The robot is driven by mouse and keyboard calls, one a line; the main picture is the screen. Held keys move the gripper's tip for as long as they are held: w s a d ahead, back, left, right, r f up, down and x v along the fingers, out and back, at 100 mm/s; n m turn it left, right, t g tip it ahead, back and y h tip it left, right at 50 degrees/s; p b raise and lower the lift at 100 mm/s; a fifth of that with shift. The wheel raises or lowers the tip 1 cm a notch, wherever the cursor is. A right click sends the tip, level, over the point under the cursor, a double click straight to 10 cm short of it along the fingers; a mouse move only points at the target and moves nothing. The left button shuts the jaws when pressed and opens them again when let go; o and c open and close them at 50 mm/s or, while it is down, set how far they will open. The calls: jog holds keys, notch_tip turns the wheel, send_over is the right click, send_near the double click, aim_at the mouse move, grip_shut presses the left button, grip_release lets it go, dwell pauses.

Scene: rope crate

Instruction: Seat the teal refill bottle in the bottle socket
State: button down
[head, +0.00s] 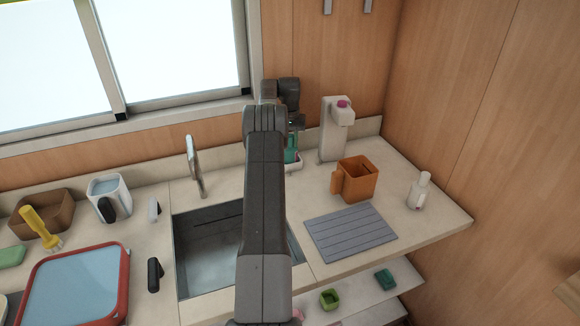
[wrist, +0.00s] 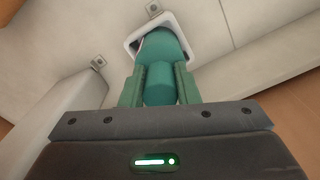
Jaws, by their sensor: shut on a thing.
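The teal refill bottle (head: 291,153) is at the back of the counter, behind the sink and partly hidden by my arm. In the wrist view the bottle (wrist: 161,62) lies between the two green fingers of my gripper (wrist: 159,78), which is shut on it. The bottle socket (wrist: 187,38) is a white square rim, and the bottle's far end overlaps its opening in this view. The socket (head: 296,163) also shows at the bottle's foot in the head view. I cannot tell how deep the bottle sits in it.
A white dispenser (head: 333,135) with a pink knob stands close right of the socket. An orange mug (head: 358,180), a grey ribbed mat (head: 350,234) and a small white bottle (head: 420,190) are further right.

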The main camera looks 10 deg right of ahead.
jog(key=c, duration=1)
grip_release()
jog(key=shift+f, duration=0.1)
jog(key=shift+c, duration=1)
jog(key=shift+c, duration=0.9)
jog(key=o, duration=0.6)
